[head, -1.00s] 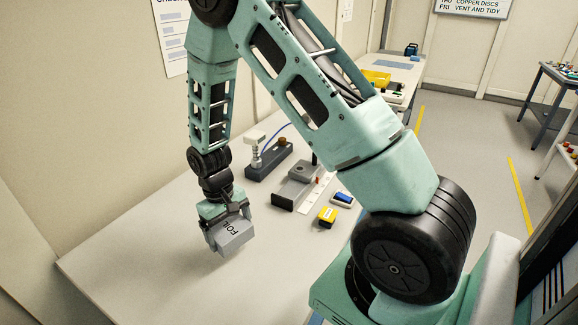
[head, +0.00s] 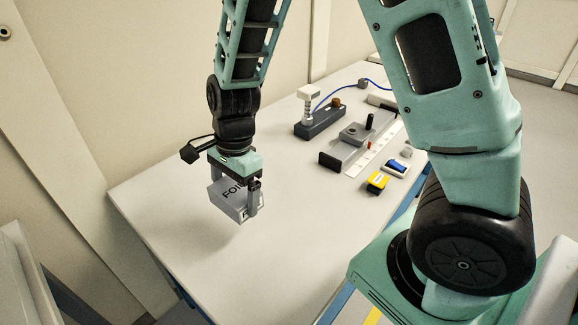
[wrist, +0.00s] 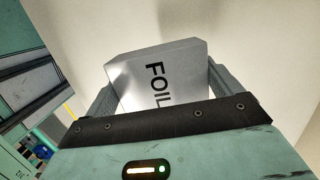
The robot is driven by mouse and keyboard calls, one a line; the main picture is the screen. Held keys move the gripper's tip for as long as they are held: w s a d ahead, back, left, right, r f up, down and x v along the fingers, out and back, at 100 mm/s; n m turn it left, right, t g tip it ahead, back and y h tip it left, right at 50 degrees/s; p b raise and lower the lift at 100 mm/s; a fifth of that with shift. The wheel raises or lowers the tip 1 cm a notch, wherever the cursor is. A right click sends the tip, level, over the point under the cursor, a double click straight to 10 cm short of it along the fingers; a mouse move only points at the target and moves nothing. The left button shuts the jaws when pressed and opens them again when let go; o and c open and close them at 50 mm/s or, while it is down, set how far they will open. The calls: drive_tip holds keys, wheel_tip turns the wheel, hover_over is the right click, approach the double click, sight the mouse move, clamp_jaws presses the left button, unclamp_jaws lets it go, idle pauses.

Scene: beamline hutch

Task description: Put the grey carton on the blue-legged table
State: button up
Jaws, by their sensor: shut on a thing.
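The grey carton (head: 236,198), printed FOIL, is between the fingers of my gripper (head: 238,200), which is shut on it. In the wrist view the carton (wrist: 158,75) sits between both fingers, with its lettered face showing. In the head view the carton hangs over the left part of a long white table (head: 290,220); its underside is hidden, and I see a gap and faint shadow below it. Blue framing (head: 335,300) shows under this table's right edge.
On the table, to the right of the carton, are a dark block with a white-topped post (head: 318,122), a grey fixture (head: 345,150), a white strip (head: 374,152), a yellow box (head: 377,182) and a blue-and-white item (head: 397,167). The table's left part is bare. A pale surface (head: 18,275) stands at lower left.

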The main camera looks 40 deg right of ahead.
sight(234, 205)
wheel_tip(234, 205, down, 10)
drive_tip(key=shift+b, duration=0.45)
